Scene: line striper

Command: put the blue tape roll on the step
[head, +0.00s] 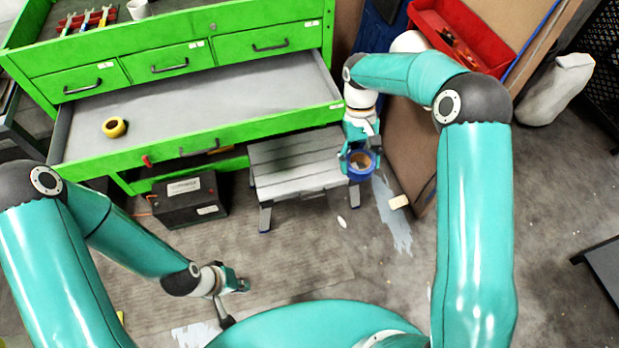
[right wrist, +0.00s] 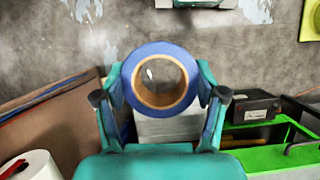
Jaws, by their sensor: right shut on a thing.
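The blue tape roll (head: 359,161) is held in my right gripper (head: 360,152), just right of the step in the head view. In the right wrist view the blue tape roll (right wrist: 160,48) sits between the two fingers of my right gripper (right wrist: 160,85), its round opening facing the camera. The step (head: 300,165) is a grey slatted stool in front of the green cabinet; its top looks bare. Part of the step (right wrist: 168,128) shows behind the roll in the right wrist view. My left gripper (head: 238,286) is low at the left, away from the step; its fingers are too small to read.
The green cabinet (head: 225,128) has an open drawer with a yellow tape roll (head: 115,127) inside. A black box (head: 188,200) stands left of the step. Brown boards (head: 400,150) lean at the right. A red tray (head: 465,35) is at the back right.

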